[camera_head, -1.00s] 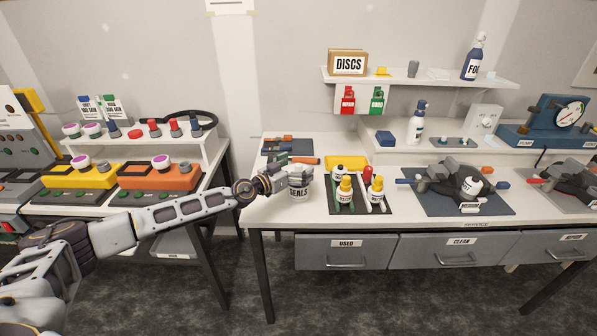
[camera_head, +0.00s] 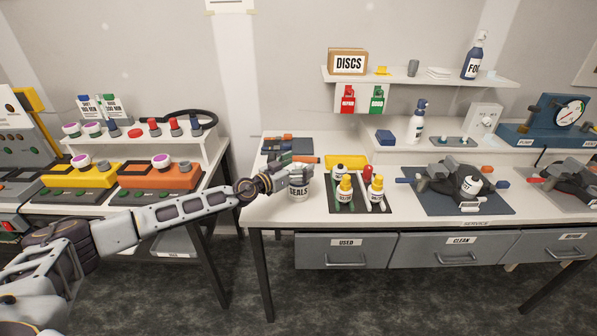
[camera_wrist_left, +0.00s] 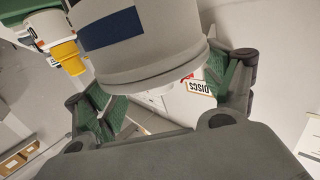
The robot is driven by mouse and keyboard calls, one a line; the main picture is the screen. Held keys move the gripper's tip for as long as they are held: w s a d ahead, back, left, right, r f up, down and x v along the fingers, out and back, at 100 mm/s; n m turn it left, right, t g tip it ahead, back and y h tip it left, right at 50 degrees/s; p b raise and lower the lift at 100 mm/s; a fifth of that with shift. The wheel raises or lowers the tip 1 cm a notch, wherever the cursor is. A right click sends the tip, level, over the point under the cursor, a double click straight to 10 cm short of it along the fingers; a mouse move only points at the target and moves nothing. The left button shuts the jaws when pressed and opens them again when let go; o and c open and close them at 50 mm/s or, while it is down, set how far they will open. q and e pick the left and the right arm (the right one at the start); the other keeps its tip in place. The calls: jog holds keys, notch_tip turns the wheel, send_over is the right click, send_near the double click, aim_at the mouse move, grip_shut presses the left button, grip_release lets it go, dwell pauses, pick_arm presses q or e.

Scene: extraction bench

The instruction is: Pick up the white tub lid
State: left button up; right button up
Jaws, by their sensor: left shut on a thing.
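The white tub (camera_head: 299,190) marked SEALS stands on the bench near its left front edge. My left gripper (camera_head: 298,174) is at the tub's top, shut on the white tub lid. In the left wrist view, the pale lid rim (camera_wrist_left: 155,79) lies between the green-padded fingers (camera_wrist_left: 172,92), with the tub and its dark blue band (camera_wrist_left: 110,30) beyond. The lid appears to be on the tub; a gap between them cannot be made out. In the head view, the gripper hides most of the lid. My right gripper is not in view.
A dark tray (camera_head: 382,207) with yellow-capped bottles (camera_head: 375,192) stands close to the right of the tub. A yellow bin (camera_head: 346,162) and small tools lie behind. The DISCS box (camera_head: 348,63) is on the shelf above. The bench front left of the tub is clear.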

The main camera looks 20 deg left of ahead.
aim_at(299, 163)
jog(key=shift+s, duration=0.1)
pick_arm(q)
jog(key=shift+r, duration=0.35)
jog(key=shift+r+p, duration=0.6)
jog(key=shift+r, duration=0.35)
notch_tip(299, 163, up, 5)
jog(key=shift+f+p, duration=0.1)
jog(key=shift+p, duration=0.9)
jog(key=shift+r, duration=0.35)
jog(key=shift+r+p, duration=0.4)
jog(key=shift+r, duration=0.55)
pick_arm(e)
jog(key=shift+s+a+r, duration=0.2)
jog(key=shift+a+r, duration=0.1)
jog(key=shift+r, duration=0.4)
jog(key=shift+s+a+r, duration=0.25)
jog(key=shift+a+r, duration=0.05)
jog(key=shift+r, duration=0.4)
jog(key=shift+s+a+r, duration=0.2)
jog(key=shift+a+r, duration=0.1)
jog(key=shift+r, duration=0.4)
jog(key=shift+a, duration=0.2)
